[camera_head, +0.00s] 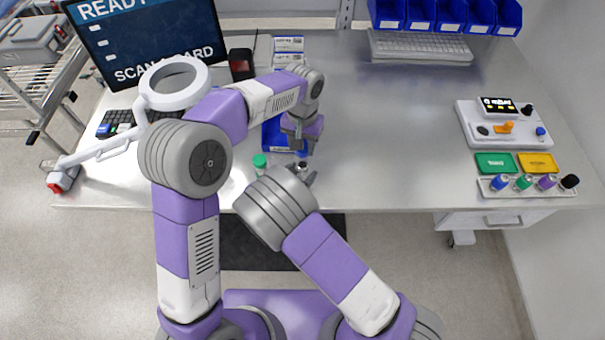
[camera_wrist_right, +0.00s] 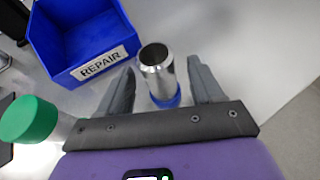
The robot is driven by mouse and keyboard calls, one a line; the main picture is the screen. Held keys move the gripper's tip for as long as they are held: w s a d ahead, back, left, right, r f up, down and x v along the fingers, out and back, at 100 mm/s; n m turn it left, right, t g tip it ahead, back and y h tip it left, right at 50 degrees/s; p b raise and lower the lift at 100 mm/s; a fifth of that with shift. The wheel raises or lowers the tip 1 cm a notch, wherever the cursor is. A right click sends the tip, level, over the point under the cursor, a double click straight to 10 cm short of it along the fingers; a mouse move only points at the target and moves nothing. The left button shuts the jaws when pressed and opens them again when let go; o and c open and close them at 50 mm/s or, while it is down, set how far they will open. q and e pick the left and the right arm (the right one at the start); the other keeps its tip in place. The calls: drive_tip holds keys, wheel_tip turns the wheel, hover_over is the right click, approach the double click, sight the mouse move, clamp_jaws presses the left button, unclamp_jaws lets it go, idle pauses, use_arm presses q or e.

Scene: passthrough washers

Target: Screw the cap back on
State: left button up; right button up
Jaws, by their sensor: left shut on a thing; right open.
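In the right wrist view a shiny metal cylinder (camera_wrist_right: 156,72) with a blue lower part stands between the fingers of my right gripper (camera_wrist_right: 163,85). The fingers are open, with a gap on both sides of it. In the head view its dark top (camera_head: 302,165) shows small between the fingers of my right gripper (camera_head: 308,177). My left gripper (camera_head: 302,146) is shut just beyond it, fingers down; a small blue patch shows at its fingertips, and the held thing is mostly hidden. A green-capped container (camera_head: 260,160) stands to the left; its green cap (camera_wrist_right: 28,120) also shows in the wrist view.
A blue bin (camera_wrist_right: 80,40) labelled REPAIR stands behind the cylinder, partly hidden in the head view (camera_head: 272,137). A rack (camera_head: 530,190) of several coloured-capped containers and a control box (camera_head: 505,125) are at the right. The middle-right table (camera_head: 400,140) is clear. A monitor (camera_head: 150,35) stands back left.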

drive_tip(key=shift+x, duration=1.5)
clamp_jaws()
